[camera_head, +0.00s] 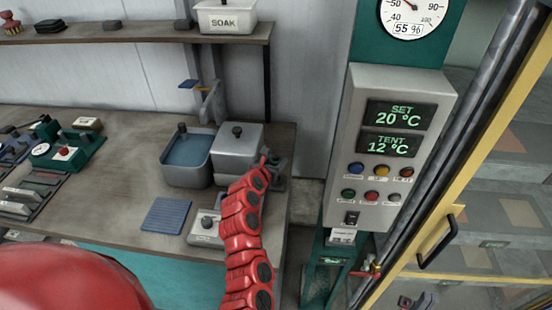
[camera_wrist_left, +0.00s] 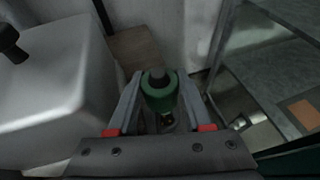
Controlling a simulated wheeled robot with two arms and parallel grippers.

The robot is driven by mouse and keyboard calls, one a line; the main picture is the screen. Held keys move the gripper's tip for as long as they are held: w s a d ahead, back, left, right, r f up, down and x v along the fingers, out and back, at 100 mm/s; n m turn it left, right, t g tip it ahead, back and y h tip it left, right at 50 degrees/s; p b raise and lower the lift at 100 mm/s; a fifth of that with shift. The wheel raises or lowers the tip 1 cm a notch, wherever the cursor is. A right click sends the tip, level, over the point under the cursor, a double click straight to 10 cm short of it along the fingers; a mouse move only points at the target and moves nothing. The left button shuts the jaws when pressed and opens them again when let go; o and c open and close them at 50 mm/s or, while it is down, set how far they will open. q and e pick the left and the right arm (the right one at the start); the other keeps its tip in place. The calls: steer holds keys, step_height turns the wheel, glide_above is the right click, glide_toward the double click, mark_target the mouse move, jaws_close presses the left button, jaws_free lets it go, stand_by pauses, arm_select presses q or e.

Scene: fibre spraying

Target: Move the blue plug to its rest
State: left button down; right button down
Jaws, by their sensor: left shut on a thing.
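My left gripper (camera_head: 274,166) is at the right end of the workbench, just right of the grey lidded box. In the left wrist view (camera_wrist_left: 160,100) its two fingers are shut on a green round part (camera_wrist_left: 159,92) with a dark knob on top. I cannot make out a plug's blue colour on the held part. A small blue piece (camera_head: 188,84) tops the stand behind the water basin; I cannot tell whether it is the plug. A dark grey shape with some red at the bottom right edge may be my right gripper (camera_head: 424,301); its jaws are unclear.
The lidded box (camera_head: 238,148) and water basin (camera_head: 187,160) stand beside my left arm. A blue ribbed mat (camera_head: 166,215) lies in front. The control cabinet (camera_head: 388,140) stands to the right, past a gap, next to a yellow-framed door (camera_head: 470,170).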

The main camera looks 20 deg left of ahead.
arm_select(q)
steer(key=shift+f+b, duration=0.4)
steer(key=shift+f, duration=0.6)
steer(key=shift+p, duration=0.7)
stand_by(0.9)
steer(key=shift+f+b, duration=0.85)
steer(key=shift+f, duration=0.7)
steer(key=shift+c, duration=1.2)
jaws_free()
